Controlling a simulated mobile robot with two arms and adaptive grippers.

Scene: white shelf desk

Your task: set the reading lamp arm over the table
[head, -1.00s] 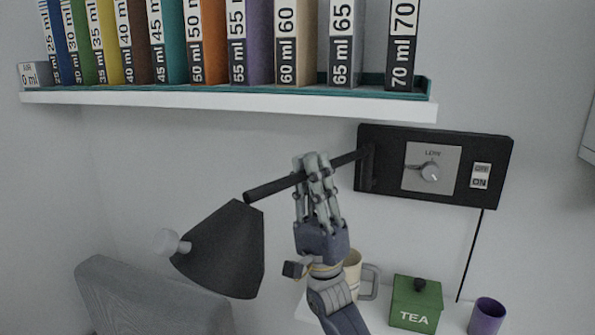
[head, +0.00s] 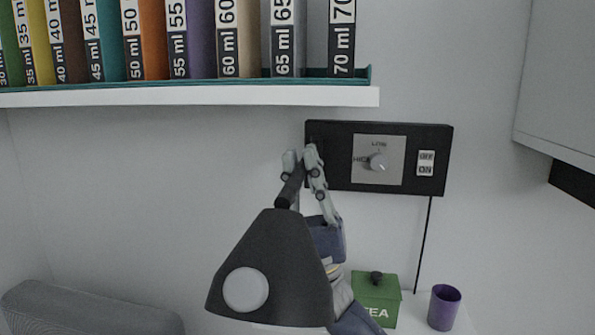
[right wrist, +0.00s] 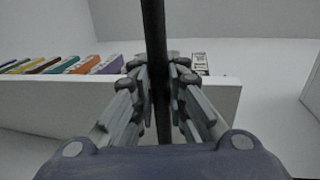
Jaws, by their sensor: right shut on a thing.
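The reading lamp has a dark cone shade (head: 268,262) with a pale round knob on it, in the lower middle of the head view. Its black arm (head: 290,190) runs back from the shade to the black wall panel (head: 328,175). My right gripper (head: 303,165) is shut on the lamp arm, close in front of the panel. In the right wrist view the lamp arm (right wrist: 154,60) passes between the fingers of the gripper (right wrist: 160,85). The shade hides part of my right arm. My left gripper is not in view.
A white shelf (head: 200,96) with a row of labelled books hangs above left. A green TEA box (head: 376,300) and a purple cup (head: 444,307) stand on the white surface at lower right. A grey chair back (head: 85,312) is at lower left. A white cabinet (head: 560,80) is at right.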

